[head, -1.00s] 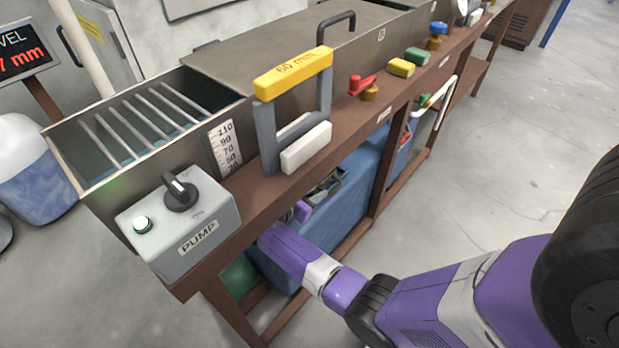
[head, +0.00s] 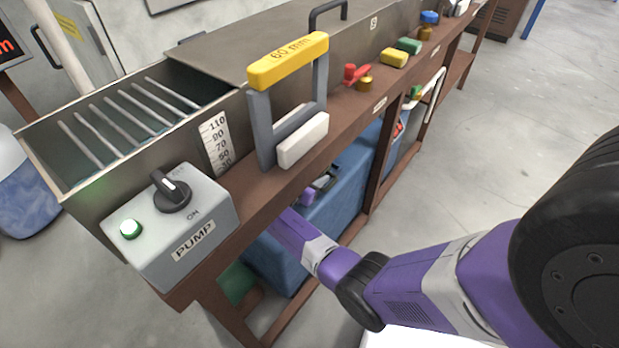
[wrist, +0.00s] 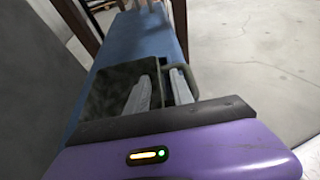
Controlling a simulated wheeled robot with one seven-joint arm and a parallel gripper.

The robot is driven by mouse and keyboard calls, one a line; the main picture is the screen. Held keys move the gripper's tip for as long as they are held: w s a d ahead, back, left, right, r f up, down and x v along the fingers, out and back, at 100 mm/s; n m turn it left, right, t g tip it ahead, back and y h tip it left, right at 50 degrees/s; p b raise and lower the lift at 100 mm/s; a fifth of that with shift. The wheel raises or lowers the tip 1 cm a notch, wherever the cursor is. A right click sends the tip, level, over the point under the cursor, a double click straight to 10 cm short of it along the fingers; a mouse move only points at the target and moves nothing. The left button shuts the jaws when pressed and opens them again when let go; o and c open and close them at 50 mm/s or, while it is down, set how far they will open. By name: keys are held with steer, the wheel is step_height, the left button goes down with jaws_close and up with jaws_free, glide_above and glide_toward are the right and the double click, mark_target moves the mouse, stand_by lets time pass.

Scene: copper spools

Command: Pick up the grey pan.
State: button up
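The grey pan (wrist: 103,93) is a dark, open, box-like vessel with a handle on its right side in the wrist view. It rests on a blue tank under the bench; in the head view only a small dark part of the pan (head: 326,178) shows past the bench edge. My gripper (wrist: 160,84) reaches over it with two pale fingers apart, one over the pan's inside and one by the handle. The pan's right wall shows between them. I cannot tell whether they touch it.
The brown bench (head: 262,190) overhangs the blue tank (head: 345,205), and its legs stand close to my arm. On it are a pump box (head: 168,228) with a lit green lamp, a yellow-topped 60 mm gate (head: 288,62) and several valves. Open floor lies to the right.

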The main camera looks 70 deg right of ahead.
jaws_close()
steer(key=shift+r, duration=0.1)
stand_by(1.3)
